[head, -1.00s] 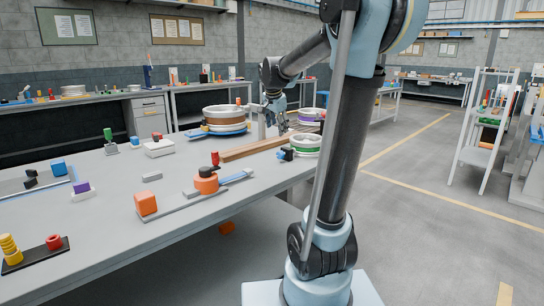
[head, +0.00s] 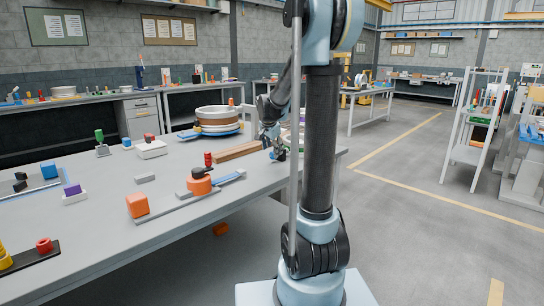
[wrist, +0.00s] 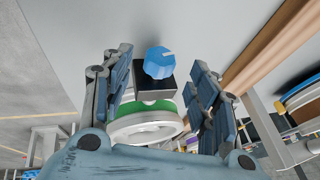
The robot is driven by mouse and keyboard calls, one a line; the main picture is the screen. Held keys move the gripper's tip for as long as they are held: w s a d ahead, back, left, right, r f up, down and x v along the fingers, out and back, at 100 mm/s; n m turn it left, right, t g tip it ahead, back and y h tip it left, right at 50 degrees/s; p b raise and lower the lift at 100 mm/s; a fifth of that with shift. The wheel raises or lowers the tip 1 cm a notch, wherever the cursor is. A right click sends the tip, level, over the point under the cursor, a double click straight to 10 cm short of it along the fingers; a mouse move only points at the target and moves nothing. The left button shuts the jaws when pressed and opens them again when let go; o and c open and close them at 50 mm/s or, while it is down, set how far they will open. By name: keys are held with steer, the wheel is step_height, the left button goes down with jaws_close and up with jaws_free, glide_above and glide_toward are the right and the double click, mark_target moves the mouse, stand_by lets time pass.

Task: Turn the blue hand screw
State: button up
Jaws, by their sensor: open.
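The blue hand screw (wrist: 159,62) is a faceted blue knob with a pale mark, on a black block (wrist: 154,83) in the wrist view. Behind the block is a white ring-shaped part with a green band (wrist: 148,122). My gripper (wrist: 163,92) is open, with one finger on each side of the block and knob and visible gaps on both sides. Nothing is held. In the head view my gripper (head: 272,137) is low over the table's right end, and the knob is small and hard to make out there, partly hidden by my arm.
A brown wooden bar (head: 236,151) lies just left of my gripper, also at right in the wrist view (wrist: 274,52). Beyond it stand stacked rings (head: 218,120).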

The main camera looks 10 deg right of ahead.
steer(key=shift+x, duration=2)
steer(key=c, duration=1)
